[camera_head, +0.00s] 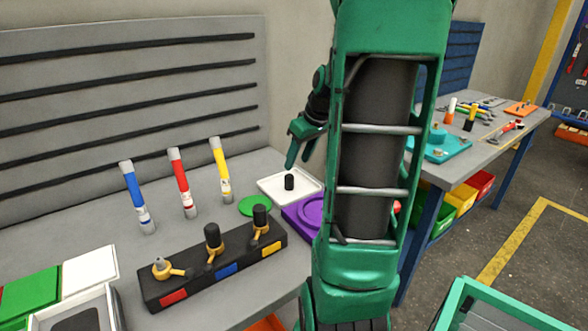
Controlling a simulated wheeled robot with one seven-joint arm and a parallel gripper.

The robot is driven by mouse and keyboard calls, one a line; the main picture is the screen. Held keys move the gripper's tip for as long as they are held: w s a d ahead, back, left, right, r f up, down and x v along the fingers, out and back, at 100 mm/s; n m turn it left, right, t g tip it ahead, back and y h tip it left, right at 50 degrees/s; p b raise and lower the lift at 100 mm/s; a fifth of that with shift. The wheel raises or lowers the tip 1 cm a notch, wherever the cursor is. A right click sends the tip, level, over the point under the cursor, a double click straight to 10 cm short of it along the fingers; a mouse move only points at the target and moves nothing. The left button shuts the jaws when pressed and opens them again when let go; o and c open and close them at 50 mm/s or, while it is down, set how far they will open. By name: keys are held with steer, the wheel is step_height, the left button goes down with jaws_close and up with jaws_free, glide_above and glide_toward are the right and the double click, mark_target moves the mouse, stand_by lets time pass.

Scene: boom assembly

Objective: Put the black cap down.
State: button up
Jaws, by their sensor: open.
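A small black cap (289,182) stands upright on a white square tray (270,190) at the back right of the grey table. My gripper (291,164) is just above and beside it, open, with its green fingers pointing down. Whether a finger touches the cap is hard to tell. My green arm hides part of the table to the right. Two more black caps sit on the dark block, one in the middle (212,236) and one at the right (261,216). The block's left holder (161,268) shows no black cap.
Blue (137,199), red (182,184) and yellow (220,171) markers stand upright behind the dark block (200,283). A green disc (255,206) and a purple tray (297,222) lie near the white tray. Boxes crowd the front left. A second table (490,140) stands at right.

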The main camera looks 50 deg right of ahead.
steer(key=s+a+f+m+g, duration=0.2)
steer(key=s+a+m+g, duration=0.2)
steer(key=s+a, duration=1.4)
steer(key=shift+s+a+m+g+y, duration=0.15)
steer(key=shift+a+m+g+y, duration=0.15)
steer(key=shift+a+m, duration=0.3)
steer(key=shift+d+f, duration=0.1)
steer(key=shift+w+f, duration=0.25)
steer(key=shift+w, duration=0.55)
